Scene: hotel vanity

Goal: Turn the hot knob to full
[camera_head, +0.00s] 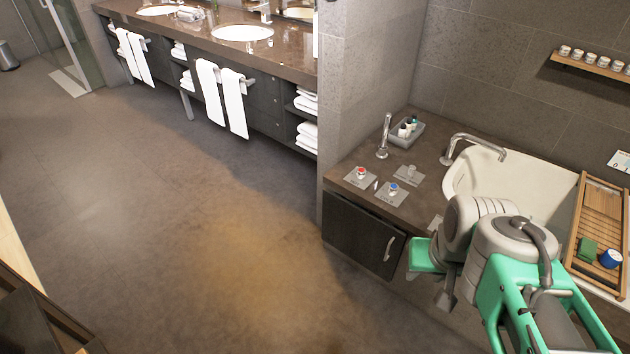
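The hot knob (361,172) is a small knob with a red top on a square grey plate, at the left of the brown bath counter (415,212). A similar knob with a blue top (393,187) stands on its own plate to the right and nearer. A third plate with a grey fitting (408,173) lies behind them. My green and grey arm is folded at the lower right, in front of the bath. A small grey part at its near end may be my gripper (445,298). It is apart from the knobs, and its fingers cannot be made out.
A spout (384,138) and a tray of bottles (406,131) stand behind the knobs. A bath faucet (472,139) arches over the white tub (470,175). A wooden bath rack (598,215) lies at right. A cabinet (358,235) fronts the counter. The floor at left is clear.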

